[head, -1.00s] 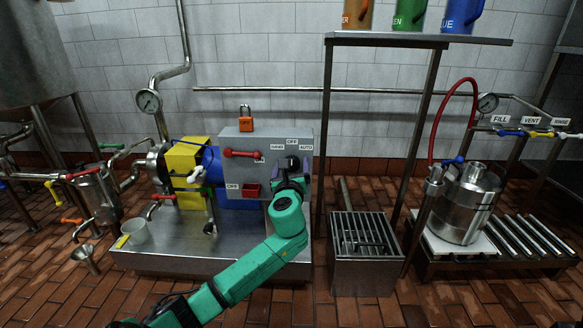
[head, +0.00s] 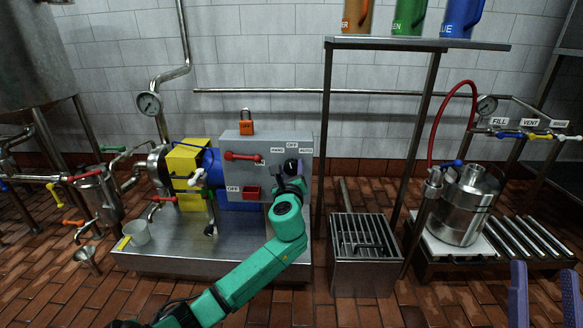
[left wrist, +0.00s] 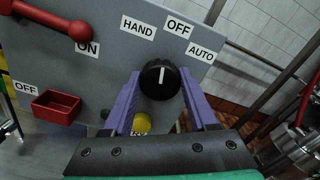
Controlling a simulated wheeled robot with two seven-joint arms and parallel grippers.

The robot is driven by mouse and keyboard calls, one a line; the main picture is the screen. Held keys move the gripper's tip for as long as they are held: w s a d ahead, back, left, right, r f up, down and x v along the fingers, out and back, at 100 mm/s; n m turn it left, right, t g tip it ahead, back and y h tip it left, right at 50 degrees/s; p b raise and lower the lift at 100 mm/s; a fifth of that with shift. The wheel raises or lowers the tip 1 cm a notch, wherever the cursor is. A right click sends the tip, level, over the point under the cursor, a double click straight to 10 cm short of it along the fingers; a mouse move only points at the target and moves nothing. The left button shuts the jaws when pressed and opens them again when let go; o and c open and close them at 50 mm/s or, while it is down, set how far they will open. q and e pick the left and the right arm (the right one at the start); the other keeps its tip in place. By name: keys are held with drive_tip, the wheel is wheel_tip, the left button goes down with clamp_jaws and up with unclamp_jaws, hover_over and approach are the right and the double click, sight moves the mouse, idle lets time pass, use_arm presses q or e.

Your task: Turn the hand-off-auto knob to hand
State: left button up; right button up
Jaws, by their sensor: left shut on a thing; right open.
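The black hand-off-auto knob (left wrist: 160,79) is on the grey panel (left wrist: 90,70), and it also shows in the head view (head: 291,166). Its white pointer line is nearly upright, closest to the OFF label (left wrist: 178,29). The HAND label (left wrist: 138,27) is up and left of the knob, and the AUTO label (left wrist: 202,53) is to its right. My left gripper (left wrist: 160,86) is shut on the knob, one purple finger on each side. In the head view the green arm partly covers it. My right gripper (head: 545,295) is open and empty at the lower right, away from the panel.
A red lever (left wrist: 55,22) and a red box (left wrist: 56,106) are on the panel's left part. A yellow button (left wrist: 141,123) sits below the knob, between my fingers.

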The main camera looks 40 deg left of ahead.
use_arm(q)
drive_tip(key=n+p, duration=0.1)
drive_tip(key=n, duration=0.3)
drive_tip(key=shift+f+n, duration=0.1)
drive_tip(key=shift+n, duration=1.5)
use_arm(e)
wheel_tip(320, 180, down, 12)
drive_tip(key=a+m+g+h, duration=0.1)
drive_tip(key=g, duration=0.3)
drive_tip(key=shift+a+h, duration=0.25)
drive_tip(key=shift+h, duration=0.05)
drive_tip(key=shift+w+f, duration=0.1)
use_arm(q)
drive_tip(key=o, duration=1.4)
drive_tip(key=shift+c, duration=0.2)
drive_tip(key=shift+s, duration=0.1)
